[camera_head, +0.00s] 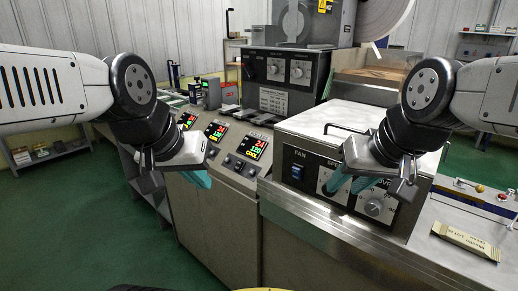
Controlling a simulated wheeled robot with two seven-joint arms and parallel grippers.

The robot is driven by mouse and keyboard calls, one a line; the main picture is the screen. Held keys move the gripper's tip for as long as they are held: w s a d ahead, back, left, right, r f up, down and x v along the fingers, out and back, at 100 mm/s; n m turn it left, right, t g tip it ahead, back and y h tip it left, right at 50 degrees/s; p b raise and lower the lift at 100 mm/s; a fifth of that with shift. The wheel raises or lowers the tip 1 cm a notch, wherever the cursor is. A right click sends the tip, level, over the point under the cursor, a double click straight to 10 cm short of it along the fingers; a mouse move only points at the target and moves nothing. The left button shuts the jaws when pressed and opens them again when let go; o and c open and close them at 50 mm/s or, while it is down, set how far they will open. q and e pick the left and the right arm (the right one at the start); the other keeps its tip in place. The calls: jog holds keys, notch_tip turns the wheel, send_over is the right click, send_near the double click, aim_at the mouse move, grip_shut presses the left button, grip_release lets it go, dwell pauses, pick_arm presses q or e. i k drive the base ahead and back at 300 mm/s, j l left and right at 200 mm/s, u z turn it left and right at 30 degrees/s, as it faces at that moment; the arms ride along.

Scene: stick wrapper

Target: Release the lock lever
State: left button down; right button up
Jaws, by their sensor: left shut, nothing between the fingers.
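I cannot tell for certain which part is the lock lever. A black bar handle (345,130) shows on the white-topped unit (310,120) of the wrapping machine. A small yellow-knobbed control (479,188) sits on the panel at the right edge. My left gripper (198,179) is shut and empty, pointing down in front of the control panel with the digital displays. My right gripper (350,184) has its teal fingers apart, in front of the FAN panel and its dials. It hides part of that panel. Neither gripper is seen touching a lever.
Digital displays (215,131) line the slanted console at the middle left. A wrapped stick packet (467,242) lies on the metal counter (410,262) at the right. A dial box (287,70) and film reel (384,15) stand behind. Green floor (90,220) is open at the left.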

aim_at(251, 77)
jog(key=i+j, duration=0.2)
jog(key=j, duration=0.15)
jog(key=i+j, duration=0.15)
jog(key=j, duration=0.2)
jog(key=i+j, duration=0.2)
jog(key=j, duration=0.15)
jog(key=i+j, duration=0.15)
jog(key=j, duration=0.15)
jog(key=i+j+z, duration=0.1)
jog(key=j, duration=0.25)
jog(key=i+j, duration=0.4)
jog(key=j, duration=0.3)
jog(key=i+j, duration=0.15)
jog(key=j, duration=0.25)
jog(key=i+l, duration=0.1)
jog(key=l, duration=0.25)
jog(key=i+l, duration=0.15)
jog(key=l, duration=0.2)
